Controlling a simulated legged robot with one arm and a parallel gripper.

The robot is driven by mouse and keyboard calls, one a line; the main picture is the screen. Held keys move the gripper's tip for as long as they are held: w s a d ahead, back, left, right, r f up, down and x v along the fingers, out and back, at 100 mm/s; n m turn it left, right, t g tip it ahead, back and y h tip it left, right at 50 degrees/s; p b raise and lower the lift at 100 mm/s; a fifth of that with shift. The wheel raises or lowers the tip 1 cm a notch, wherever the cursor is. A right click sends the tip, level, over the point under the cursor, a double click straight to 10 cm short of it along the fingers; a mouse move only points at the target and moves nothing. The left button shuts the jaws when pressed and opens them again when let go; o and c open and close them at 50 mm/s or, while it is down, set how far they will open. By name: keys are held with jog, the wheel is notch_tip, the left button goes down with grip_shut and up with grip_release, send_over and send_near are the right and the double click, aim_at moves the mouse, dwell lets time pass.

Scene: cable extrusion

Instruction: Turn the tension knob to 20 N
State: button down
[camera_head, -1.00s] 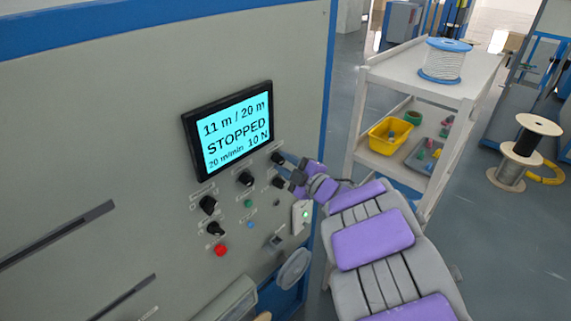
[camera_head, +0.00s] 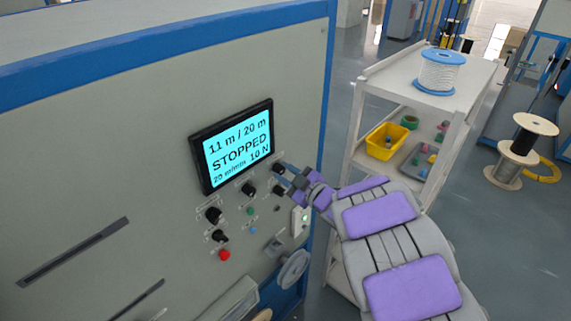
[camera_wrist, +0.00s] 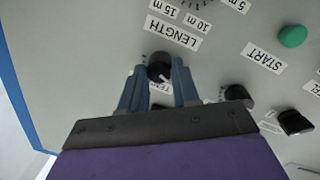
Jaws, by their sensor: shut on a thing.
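The black tension knob (camera_head: 278,168) is at the upper right of the panel's knobs. It also shows in the wrist view (camera_wrist: 159,66), between my two blue fingers, above a partly hidden label starting "TEN". My gripper (camera_head: 286,172) is shut on this knob, one finger on each side; it also shows in the wrist view (camera_wrist: 158,76). The screen (camera_head: 236,147) reads 11 m / 20 m, STOPPED, 20 m/min and 10 N. The knob's scale is hidden or too small to read.
Other black knobs (camera_head: 248,188) are close by, with a green START button (camera_wrist: 292,36) and a red button (camera_head: 225,255). The LENGTH label (camera_wrist: 172,31) is upside down in the wrist view. A white cart (camera_head: 385,80) with a spool (camera_head: 440,72) stands to the right.

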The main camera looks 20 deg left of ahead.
jog(key=m+p, duration=0.5)
jog(key=p, duration=0.2)
jog(key=shift+r+g, duration=0.2)
jog(key=shift+g, duration=0.2)
jog(key=shift+w+f+m+p, duration=0.1)
jog(key=shift+f+m+p, duration=0.1)
jog(key=shift+m+p, duration=0.55)
jog(key=c, duration=0.8)
grip_release()
jog(key=shift+w, duration=0.1)
jog(key=shift+d, duration=0.15)
jog(key=b+v, duration=0.1)
jog(key=v, duration=0.7)
jog(key=b+v, duration=0.2)
jog(key=v, duration=0.7)
jog(key=shift+r, duration=0.2)
